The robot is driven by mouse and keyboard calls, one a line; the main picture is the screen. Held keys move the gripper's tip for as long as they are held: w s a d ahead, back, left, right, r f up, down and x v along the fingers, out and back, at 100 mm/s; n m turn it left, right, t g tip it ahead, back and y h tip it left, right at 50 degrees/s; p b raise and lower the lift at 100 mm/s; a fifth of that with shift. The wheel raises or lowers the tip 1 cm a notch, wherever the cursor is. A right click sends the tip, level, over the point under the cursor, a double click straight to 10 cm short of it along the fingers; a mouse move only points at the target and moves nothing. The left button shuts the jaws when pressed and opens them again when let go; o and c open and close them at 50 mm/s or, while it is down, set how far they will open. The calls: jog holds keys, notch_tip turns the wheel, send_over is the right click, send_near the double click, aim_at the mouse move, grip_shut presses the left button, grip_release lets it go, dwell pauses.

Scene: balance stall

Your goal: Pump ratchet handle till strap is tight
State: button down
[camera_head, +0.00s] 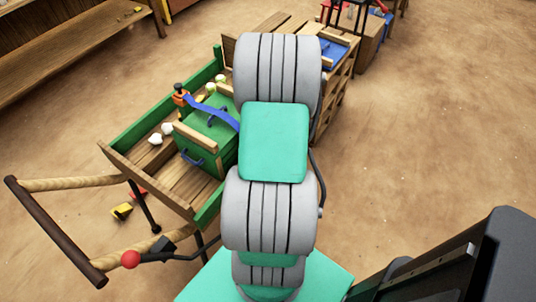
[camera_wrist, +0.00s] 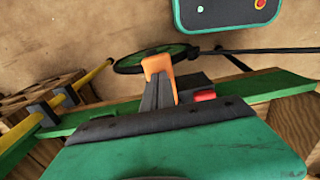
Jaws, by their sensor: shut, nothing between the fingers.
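An orange ratchet (camera_head: 181,98) with a dark knob on top sits at the far-left rail of the green cart in the head view. A blue strap (camera_head: 212,110) runs from it over a green box (camera_head: 212,128) and passes behind my arm. How taut the strap is cannot be told. My gripper (camera_wrist: 158,72) shows in the wrist view, its fingers together and empty, above the cart's green rail (camera_wrist: 255,95). My arm hides it in the head view. The ratchet cannot be made out surely in the wrist view. A dark block with a red end (camera_wrist: 205,97) lies beside the fingers.
The cart's wooden pull handle (camera_head: 70,182) juts to the lower left, near a lever with a red ball (camera_head: 130,259). A cart wheel (camera_wrist: 135,64) stands beyond the rail. Pale round things (camera_head: 160,133) lie in the cart. The sandy floor at right is mostly clear.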

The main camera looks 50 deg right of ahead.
jog(key=shift+f+b, duration=0.3)
jog(key=shift+f, duration=0.3)
jog(key=shift+r+p, duration=2.35)
jog(key=shift+r, duration=0.55)
notch_tip(320, 180, up, 5)
jog(key=p, duration=0.4)
